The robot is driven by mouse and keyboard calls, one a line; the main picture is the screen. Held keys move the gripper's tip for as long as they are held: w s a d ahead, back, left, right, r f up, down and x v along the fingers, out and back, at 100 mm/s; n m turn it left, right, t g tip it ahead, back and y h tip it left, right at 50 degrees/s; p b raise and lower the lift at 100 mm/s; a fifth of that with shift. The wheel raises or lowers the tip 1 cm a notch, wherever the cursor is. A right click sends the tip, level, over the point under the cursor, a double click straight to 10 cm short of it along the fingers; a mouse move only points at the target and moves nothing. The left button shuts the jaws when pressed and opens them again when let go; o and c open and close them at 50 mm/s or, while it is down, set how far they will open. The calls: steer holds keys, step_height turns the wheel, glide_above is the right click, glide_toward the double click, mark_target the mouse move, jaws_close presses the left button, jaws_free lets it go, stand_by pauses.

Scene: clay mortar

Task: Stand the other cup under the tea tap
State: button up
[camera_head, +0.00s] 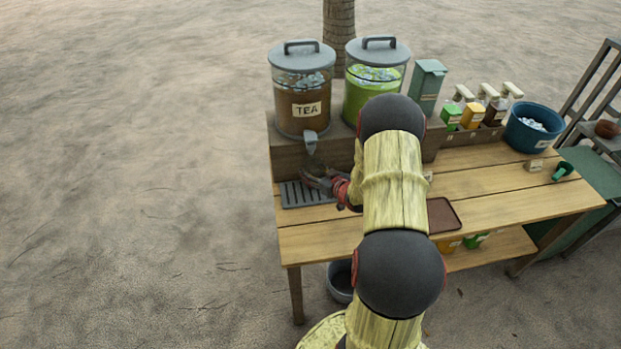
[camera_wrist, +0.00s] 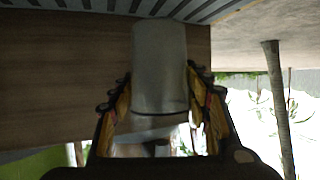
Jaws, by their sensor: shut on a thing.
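My gripper (camera_head: 322,180) is low over the drip tray (camera_head: 303,194), at the foot of the tea dispenser (camera_head: 303,108). The tea tap (camera_head: 310,141) juts out just above it. In the wrist view my gripper (camera_wrist: 155,98) is shut on a pale, see-through cup (camera_wrist: 160,62), one finger on each side. That view looks upside down, with the slatted tray (camera_wrist: 185,9) along its top edge. The cup's base is close to the tray; I cannot tell whether it touches. In the head view the cup is mostly hidden by my gripper and hard to make out.
A green drink dispenser (camera_head: 368,98) stands right of the tea on the wooden riser (camera_head: 340,151). Pump bottles (camera_head: 470,113), a blue ice tub (camera_head: 533,128) and a brown tray (camera_head: 443,215) are farther right. The table (camera_head: 310,242) is bare at its front left.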

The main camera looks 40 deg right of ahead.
steer(key=shift+w+d, duration=0.15)
steer(key=shift+w, duration=0.7)
steer(key=shift+f+b, duration=0.75)
steer(key=shift+f, duration=0.95)
steer(key=shift+f, duration=0.1)
steer(key=shift+f, duration=0.15)
steer(key=o, duration=1)
steer(key=shift+c, duration=0.2)
steer(key=shift+o, duration=0.6)
steer(key=shift+r, duration=0.2)
